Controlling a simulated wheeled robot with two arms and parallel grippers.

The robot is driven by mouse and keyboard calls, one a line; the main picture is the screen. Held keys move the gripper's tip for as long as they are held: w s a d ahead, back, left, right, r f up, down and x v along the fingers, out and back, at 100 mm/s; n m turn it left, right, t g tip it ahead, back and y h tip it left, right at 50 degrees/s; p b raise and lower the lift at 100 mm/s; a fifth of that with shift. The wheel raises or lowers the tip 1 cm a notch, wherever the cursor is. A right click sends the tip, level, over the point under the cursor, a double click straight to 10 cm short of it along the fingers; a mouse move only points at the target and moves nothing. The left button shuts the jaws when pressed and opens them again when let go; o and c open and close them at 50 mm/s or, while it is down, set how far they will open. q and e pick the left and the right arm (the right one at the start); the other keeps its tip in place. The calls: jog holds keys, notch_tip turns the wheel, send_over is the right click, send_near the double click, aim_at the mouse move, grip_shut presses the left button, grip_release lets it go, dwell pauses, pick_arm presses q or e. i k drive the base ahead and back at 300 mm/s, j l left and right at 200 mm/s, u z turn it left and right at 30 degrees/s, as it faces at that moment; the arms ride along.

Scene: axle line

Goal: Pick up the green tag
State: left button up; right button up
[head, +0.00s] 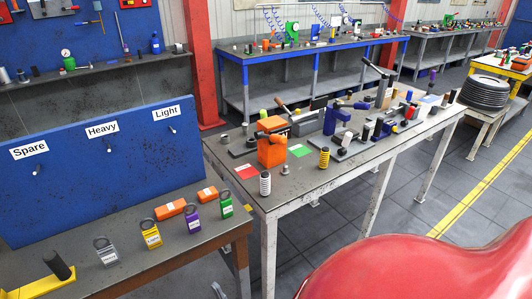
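The green tag (226,209) stands on the brown-edged table at the left, near its right end. It has a dark ring on top and a white label whose text is too small to read. It is the rightmost in a row with a purple tag (192,225), a yellow tag (151,239) and a grey tag (107,256). Nothing covers the green tag or touches it. Neither of my grippers can be made out. A small grey piece shows at the bottom edge, left of centre, and I cannot tell what it is.
Two orange blocks (171,209) lie behind the tags. A blue board (70,180) with pegs labelled Spare, Heavy and Light rises behind them. A yellow stand (35,287) is at the table's left. A cluttered workbench (330,185) stands right; a red rounded surface (420,270) fills the lower right.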

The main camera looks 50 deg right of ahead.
aim_at(226, 205)
jog(key=z, duration=1.1)
